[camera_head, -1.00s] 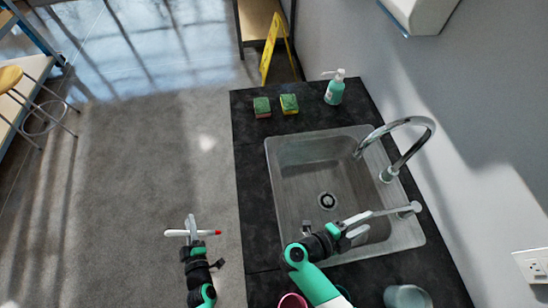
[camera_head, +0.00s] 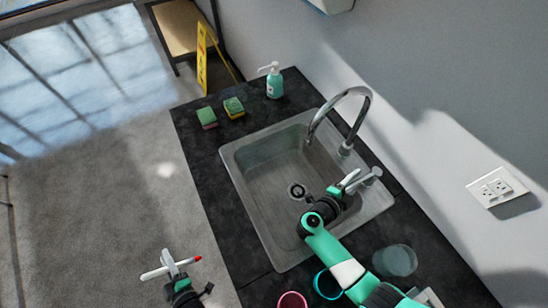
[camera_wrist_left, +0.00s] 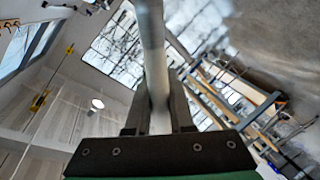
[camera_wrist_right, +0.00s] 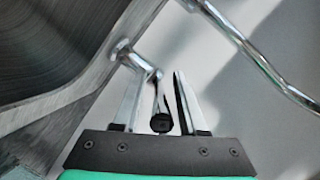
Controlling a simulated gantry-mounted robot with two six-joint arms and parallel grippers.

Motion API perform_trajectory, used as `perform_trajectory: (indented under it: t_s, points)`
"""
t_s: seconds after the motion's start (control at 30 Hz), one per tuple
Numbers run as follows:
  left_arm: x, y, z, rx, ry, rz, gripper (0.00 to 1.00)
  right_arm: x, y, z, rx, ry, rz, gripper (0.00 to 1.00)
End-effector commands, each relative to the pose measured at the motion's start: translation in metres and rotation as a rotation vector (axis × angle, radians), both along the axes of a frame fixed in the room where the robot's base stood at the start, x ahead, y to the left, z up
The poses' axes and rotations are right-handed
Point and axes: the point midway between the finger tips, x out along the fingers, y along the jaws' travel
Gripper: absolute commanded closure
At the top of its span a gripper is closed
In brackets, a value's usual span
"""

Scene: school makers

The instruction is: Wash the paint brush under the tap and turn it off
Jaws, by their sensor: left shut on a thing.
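The paint brush (camera_head: 151,274), a white handle with a red tip, is held across my left gripper (camera_head: 171,264) over the floor, left of the counter. In the left wrist view its pale shaft (camera_wrist_left: 152,50) runs between the shut fingers. The chrome tap (camera_head: 352,112) arches over the sink (camera_head: 265,200); I see no water falling from it. Its lever (camera_head: 371,176) is on the near side. My right gripper (camera_head: 350,182) is at this lever. In the right wrist view the fingers (camera_wrist_right: 158,95) are apart, with the lever (camera_wrist_right: 138,62) between them; contact is unclear.
On the dark counter (camera_head: 205,160) stand a soap bottle (camera_head: 274,82) and two sponges (camera_head: 233,107) at the far end. A pink cup (camera_head: 292,300), a teal cup (camera_head: 328,284) and a glass (camera_head: 395,260) are near my right arm. A wall socket (camera_head: 496,187) is right.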

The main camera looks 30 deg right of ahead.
Motion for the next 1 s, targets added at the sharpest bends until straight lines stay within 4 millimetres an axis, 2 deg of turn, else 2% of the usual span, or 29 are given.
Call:
perform_trajectory:
  t_s: [0.03,0.2,1.0]
  points:
    - [0.0,0.0,0.0001,0.0,0.0,0.0,1.0,0.0,0.0001,0.0,0.0,0.0,0.0,0.7]
    - [0.0,0.0,0.0,0.0,0.0,0.0,1.0,0.0,0.0002,0.0,0.0,0.0,0.0,1.0]
    - [0.0,-0.0001,0.0001,0.0,0.0,0.0,1.0,-0.0002,0.0003,0.0,0.0,0.0,0.0,1.0]
